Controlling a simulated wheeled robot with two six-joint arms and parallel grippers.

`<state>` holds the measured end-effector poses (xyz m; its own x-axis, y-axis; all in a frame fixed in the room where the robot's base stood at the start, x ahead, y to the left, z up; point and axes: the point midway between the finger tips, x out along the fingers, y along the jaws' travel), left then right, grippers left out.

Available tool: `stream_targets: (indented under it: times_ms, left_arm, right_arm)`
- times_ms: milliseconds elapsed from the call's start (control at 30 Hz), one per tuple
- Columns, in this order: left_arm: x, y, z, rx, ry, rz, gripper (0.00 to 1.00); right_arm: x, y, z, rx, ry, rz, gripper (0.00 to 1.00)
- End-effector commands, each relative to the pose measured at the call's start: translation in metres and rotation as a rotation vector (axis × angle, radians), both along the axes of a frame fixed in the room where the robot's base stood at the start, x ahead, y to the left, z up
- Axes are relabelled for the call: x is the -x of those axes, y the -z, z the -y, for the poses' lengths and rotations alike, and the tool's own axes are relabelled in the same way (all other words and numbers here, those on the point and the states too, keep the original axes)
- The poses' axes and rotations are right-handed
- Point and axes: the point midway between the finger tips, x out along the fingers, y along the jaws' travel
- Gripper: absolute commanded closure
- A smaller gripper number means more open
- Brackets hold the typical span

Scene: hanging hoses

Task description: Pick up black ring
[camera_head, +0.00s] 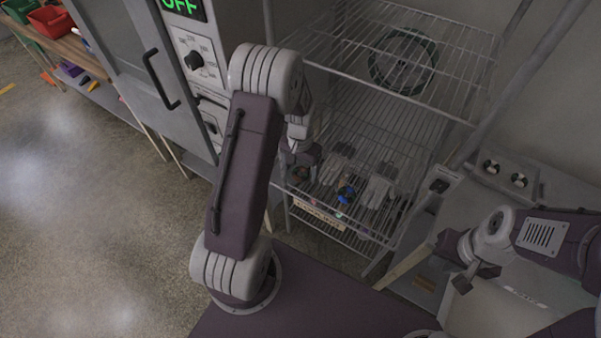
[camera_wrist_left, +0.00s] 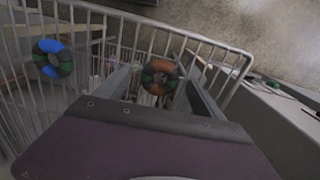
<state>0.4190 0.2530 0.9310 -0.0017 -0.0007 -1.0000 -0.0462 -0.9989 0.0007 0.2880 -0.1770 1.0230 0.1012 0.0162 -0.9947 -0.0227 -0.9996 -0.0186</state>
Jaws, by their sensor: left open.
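No plain all-black ring can be made out. A small dark ring with orange-brown and green parts (camera_wrist_left: 158,65) shows between my left gripper's fingers in the left wrist view. It appears to be the brownish ring (camera_head: 300,175) on the lower wire shelf in the head view. A dark ring with blue and green parts (camera_wrist_left: 52,46) lies to its left in the wrist view. A blue ring (camera_head: 346,188) lies on the same shelf. My left gripper (camera_wrist_left: 157,88) is open around the line of the brownish ring; contact cannot be told. My right gripper (camera_head: 470,275) is over the sink area, its jaws unclear.
The wire rack (camera_head: 455,55) has an upper shelf with a large dark coil (camera_head: 372,62) and a lower shelf with pale gloves (camera_head: 376,191). An oven-like cabinet (camera_head: 120,40) stands left of it. A grey basin (camera_head: 500,310) is at the right. Floor at left is clear.

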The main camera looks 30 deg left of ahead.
Motion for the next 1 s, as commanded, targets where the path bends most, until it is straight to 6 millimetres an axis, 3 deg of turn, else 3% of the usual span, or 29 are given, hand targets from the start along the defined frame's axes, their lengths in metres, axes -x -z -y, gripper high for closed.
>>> stream_targets:
  times_ms: [67,300,633,867,1000]
  left_arm:
    - [0.000,0.000,0.000,0.000,0.000,0.000,0.21]
    - [0.000,-0.001,0.000,0.000,0.000,0.000,0.85]
    - [0.000,-0.005,0.000,0.000,0.000,0.001,0.86]
    - [-0.001,-0.041,0.000,-0.001,0.000,0.006,0.86]
    - [0.001,-0.059,0.031,0.000,0.006,0.003,0.86]
  right_arm:
    - [0.000,0.000,0.000,0.000,0.000,0.000,0.80]
    - [0.000,0.000,0.000,0.000,0.000,0.000,0.80]
    - [0.000,0.001,0.000,0.000,0.000,0.000,0.80]
    - [0.000,0.005,0.000,0.000,0.000,0.000,0.80]
    - [0.000,0.009,0.000,0.000,0.000,0.000,0.80]
